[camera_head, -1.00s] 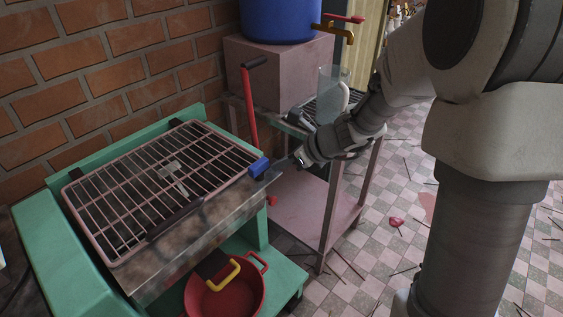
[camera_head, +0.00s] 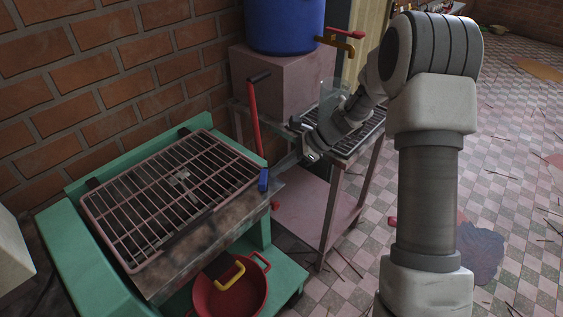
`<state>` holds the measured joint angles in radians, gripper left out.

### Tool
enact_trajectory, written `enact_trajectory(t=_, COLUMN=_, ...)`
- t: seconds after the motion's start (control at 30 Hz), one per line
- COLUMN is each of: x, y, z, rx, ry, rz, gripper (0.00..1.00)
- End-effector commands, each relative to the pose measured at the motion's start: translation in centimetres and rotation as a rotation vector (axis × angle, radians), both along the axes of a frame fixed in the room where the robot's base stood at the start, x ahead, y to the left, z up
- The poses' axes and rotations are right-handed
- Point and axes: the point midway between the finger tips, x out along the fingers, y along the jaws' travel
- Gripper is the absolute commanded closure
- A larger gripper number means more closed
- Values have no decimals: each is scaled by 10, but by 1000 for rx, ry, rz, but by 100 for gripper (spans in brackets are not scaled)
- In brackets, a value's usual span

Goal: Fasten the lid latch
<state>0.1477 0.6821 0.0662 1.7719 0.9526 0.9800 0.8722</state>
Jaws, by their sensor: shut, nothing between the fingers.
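The lid (camera_head: 165,200) is a pinkish barred grate lying flat on top of the green machine (camera_head: 62,222). The latch (camera_head: 263,181) has a blue grip and is at the lid's right corner, beside the machine's metal front. Its blue grip hangs upright, pointing down. My gripper (camera_head: 279,166) is shut and empty, just right of the blue grip and very close to it. I cannot tell whether the fingertips touch it. How the latch engages the lid is too small to see.
A pink stand (camera_head: 268,80) carries a blue barrel (camera_head: 284,24) with a tap. A red basin (camera_head: 229,298) sits below the machine's front. The tiled floor to the right is mostly clear, with scattered sticks.

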Motion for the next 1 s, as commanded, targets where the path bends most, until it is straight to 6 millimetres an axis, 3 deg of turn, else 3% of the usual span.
enact_trajectory(t=0.17, x=5, y=5, z=2, rx=1, ry=1, rz=111, gripper=100)
enact_trajectory(t=1.0, x=9, y=10, z=0, rx=0, ry=0, rz=100, gripper=100)
